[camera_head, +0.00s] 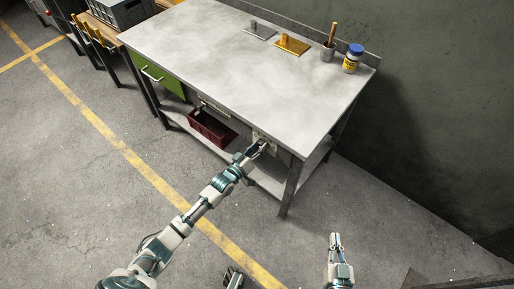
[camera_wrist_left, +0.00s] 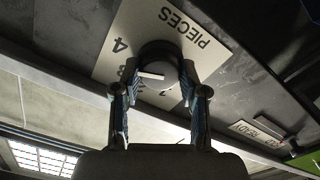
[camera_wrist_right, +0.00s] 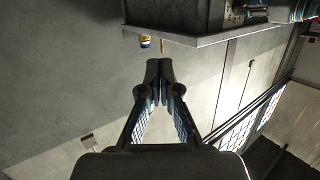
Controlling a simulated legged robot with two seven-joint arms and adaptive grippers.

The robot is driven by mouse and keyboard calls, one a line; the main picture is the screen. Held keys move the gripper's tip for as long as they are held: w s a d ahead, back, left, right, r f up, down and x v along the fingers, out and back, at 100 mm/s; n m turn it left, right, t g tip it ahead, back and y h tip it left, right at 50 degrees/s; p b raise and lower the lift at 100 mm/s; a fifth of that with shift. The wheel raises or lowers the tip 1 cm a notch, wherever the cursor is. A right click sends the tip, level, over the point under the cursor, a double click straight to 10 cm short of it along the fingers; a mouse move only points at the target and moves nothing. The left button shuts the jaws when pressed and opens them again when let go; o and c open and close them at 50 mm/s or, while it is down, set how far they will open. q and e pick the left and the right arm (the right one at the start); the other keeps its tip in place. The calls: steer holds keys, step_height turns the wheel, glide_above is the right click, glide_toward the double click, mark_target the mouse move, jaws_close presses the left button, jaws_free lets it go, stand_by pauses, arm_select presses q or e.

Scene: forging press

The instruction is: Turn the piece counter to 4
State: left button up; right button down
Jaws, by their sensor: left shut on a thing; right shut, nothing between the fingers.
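The piece counter is a dark round knob (camera_wrist_left: 158,62) on a pale plate (camera_wrist_left: 124,24) marked PIECES, seen upside down in the left wrist view. A 4 is readable at the plate's left; other digits are partly hidden by the fingers. The knob's white mark (camera_wrist_left: 152,76) points left, below the 4, towards a partly covered digit I cannot read surely. My left gripper (camera_head: 258,148) is shut on the knob at the table's front, one finger on each side. My right gripper (camera_head: 335,238) is shut and empty, apart from the table, in free air.
The grey workbench (camera_head: 230,70) carries a yellow plate stand (camera_head: 292,44), a cup (camera_head: 328,52) and a blue-capped jar (camera_head: 352,60). A green drawer (camera_head: 160,78) and red crate (camera_head: 212,128) are left of the knob. The bench leg (camera_head: 290,188) stands right of it.

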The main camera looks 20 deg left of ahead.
arm_select(q)
steer(key=shift+d+f+m+p, duration=0.15)
steer(key=shift+m+p, duration=0.2)
steer(key=shift+m, duration=0.85)
arm_select(e)
steer(key=shift+s+d+f+g+h, duration=0.15)
steer(key=shift+s+f+g, duration=0.15)
steer(key=shift+f+g, duration=0.2)
steer(key=shift+s+d+f+g+h, duration=0.15)
steer(key=shift+s+f+g, duration=0.1)
steer(key=shift+f+g, duration=0.25)
steer(key=shift+f, duration=0.15)
arm_select(q)
steer(key=o, duration=0.9)
steer(key=shift+c, duration=0.2)
steer(key=shift+o, duration=1.4)
steer(key=shift+w+f, duration=0.1)
steer(key=shift+f, duration=0.05)
steer(key=v, duration=1.1)
steer(key=shift+s, duration=0.35)
arm_select(e)
steer(key=shift+w+d, duration=0.1)
steer(key=shift+w, duration=0.05)
steer(key=shift+f, duration=0.1)
